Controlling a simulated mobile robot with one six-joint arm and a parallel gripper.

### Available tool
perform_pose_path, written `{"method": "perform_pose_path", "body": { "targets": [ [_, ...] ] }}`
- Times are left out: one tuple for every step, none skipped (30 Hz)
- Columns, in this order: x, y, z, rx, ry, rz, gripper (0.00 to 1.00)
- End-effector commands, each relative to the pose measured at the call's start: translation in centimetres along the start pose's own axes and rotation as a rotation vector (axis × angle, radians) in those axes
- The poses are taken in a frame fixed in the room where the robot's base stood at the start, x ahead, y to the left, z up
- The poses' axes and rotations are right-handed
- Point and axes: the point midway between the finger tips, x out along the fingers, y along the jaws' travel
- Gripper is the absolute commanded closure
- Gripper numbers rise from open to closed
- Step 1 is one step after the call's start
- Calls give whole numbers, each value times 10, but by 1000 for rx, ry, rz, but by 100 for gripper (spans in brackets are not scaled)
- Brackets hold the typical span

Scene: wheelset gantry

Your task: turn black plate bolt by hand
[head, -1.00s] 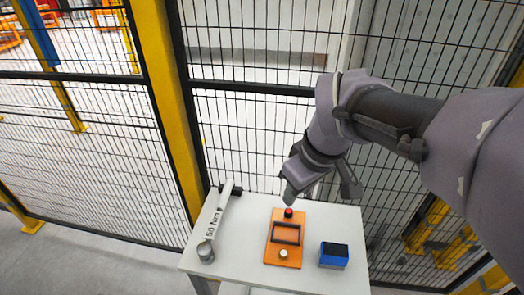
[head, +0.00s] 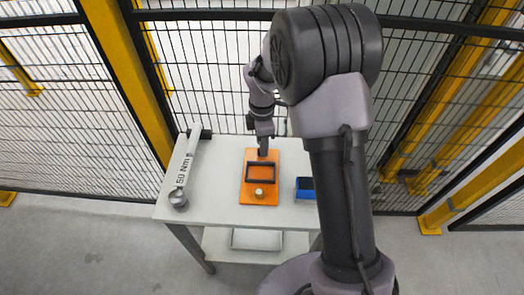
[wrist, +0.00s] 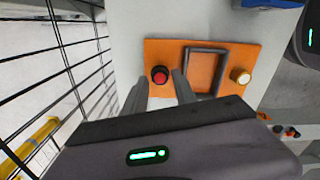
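An orange plate (head: 249,198) lies on a white table (head: 220,208); it also shows in the wrist view (wrist: 160,50). It carries a dark rectangular frame (wrist: 206,50), a pale round knob (wrist: 240,76) at one end and a red-topped, dark-rimmed round piece (wrist: 160,75) at the other. I see no bolt that is clearly black. My gripper (wrist: 158,80) is open, with its two fingers on either side of the red-topped piece. Whether they touch it, I cannot tell. In the head view my gripper (head: 263,147) points down and hides the red-topped piece.
A torque wrench marked 50 Nm (head: 188,160) lies on the table's left. A blue box (head: 305,194) stands right of the plate, partly behind my arm. A wire mesh fence with yellow posts (head: 125,75) stands close behind the table. A lower shelf (head: 218,243) sits beneath.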

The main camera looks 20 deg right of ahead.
Motion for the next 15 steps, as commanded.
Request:
{"method": "perform_pose_path", "body": {
  "targets": [
    [9, 0, 0, 1, 0, -2, 67],
    [12, 0, 0, 1, 0, -2, 67],
    [15, 0, 0, 0, 0, -1, 67],
    [16, 0, 0, 0, 0, 0, 67],
    [17, 0, 0, 0, 0, 0, 67],
    [18, 0, 0, 0, 0, 0, 67],
    [18, 0, 0, 0, 0, 0, 67],
    [18, 0, 0, 0, 0, 0, 67],
    [17, 0, 0, 0, 0, 1, 67],
    [17, 0, 0, 0, 0, 0, 67],
    [17, 0, 0, 0, 0, 0, 67],
    [17, 0, 0, 0, 0, 0, 67],
    [17, 0, 0, 0, 0, 0, 70],
    [17, 0, 0, 0, 0, 0, 76],
    [17, 0, 0, 0, 0, 0, 84]
  ]
}}
